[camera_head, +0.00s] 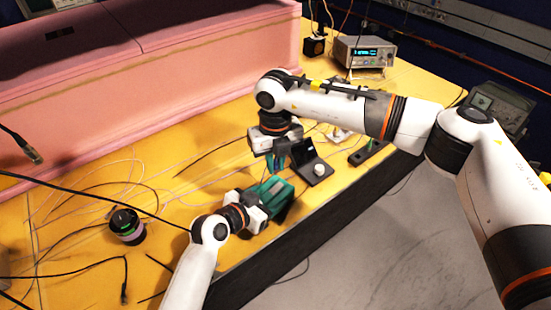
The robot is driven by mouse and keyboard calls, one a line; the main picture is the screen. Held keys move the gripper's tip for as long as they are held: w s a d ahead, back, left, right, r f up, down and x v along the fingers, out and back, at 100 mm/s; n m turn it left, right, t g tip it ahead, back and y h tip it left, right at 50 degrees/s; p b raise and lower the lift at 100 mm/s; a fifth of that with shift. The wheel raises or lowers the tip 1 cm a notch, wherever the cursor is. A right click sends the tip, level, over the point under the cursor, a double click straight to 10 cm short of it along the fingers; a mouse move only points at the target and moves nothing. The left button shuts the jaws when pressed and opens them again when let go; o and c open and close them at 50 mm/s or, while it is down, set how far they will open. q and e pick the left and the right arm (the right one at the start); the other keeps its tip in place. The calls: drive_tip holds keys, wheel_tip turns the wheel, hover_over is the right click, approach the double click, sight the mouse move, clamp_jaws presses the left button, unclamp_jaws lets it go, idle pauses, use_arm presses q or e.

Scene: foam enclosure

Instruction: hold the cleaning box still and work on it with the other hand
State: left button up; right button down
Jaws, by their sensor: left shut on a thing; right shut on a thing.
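The cleaning box (274,193), a teal-green and dark block, is near the table's front edge. My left gripper (262,205) comes in from the lower left and is shut on the box at its near left side. My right gripper (281,160) reaches down from above, just beyond the box.
A dark stand with a white knob (318,170) is close to the right of my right gripper. A green-topped jar (126,224) and loose cables lie at left. A pink foam enclosure (190,55) lines the back; a bench instrument (365,52) stands behind.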

drive_tip(key=shift+f, duration=2.35)
drive_tip(key=shift+f, duration=0.4)
drive_tip(key=shift+w+d, duration=0.65)
drive_tip(key=shift+w, duration=0.1)
idle(0.6)
drive_tip(key=shift+r, duration=0.15)
wheel_tip(320, 180, up, 6)
drive_tip(key=shift+f, duration=0.1)
idle(0.9)
use_arm(q)
drive_tip(key=o, duration=1.2)
drive_tip(key=shift+c, duration=0.2)
